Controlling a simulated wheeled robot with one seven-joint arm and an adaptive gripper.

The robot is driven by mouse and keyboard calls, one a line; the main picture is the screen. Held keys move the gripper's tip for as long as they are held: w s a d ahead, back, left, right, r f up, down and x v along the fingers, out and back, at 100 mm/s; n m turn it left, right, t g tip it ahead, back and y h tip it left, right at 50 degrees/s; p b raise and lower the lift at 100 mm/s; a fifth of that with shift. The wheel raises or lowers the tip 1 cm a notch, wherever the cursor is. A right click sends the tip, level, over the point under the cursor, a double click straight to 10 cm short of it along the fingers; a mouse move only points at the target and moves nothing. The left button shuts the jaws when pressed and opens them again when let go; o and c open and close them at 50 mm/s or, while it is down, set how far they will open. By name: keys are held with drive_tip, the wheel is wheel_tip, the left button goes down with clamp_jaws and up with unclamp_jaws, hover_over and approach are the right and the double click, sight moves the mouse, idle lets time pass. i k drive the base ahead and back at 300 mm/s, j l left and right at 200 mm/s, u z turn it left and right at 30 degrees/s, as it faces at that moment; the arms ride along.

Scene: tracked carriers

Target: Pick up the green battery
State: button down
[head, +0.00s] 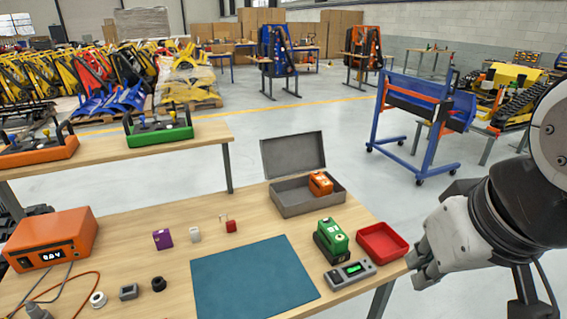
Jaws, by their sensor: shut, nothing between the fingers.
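The green battery (333,238) stands upright on the wooden table, near its right edge. My gripper (418,275) is at the right, beyond the table's right edge and apart from the battery. Its fingers are shut and empty. A red tray (405,243) lies between the battery and my gripper.
A grey meter (337,278) with a green display lies in front of the battery. Behind is an open grey case (292,208) holding an orange battery (320,184). A blue mat (215,290) lies left. Small parts and an orange power unit (50,232) stand farther left.

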sight(335, 240)
drive_tip(key=i+j, duration=0.2)
drive_tip(key=j, duration=0.15)
drive_tip(key=i+j, duration=0.15)
drive_tip(key=j, duration=0.2)
drive_tip(key=i+j, duration=0.2)
drive_tip(key=j, duration=0.2)
drive_tip(key=l+z, duration=0.05)
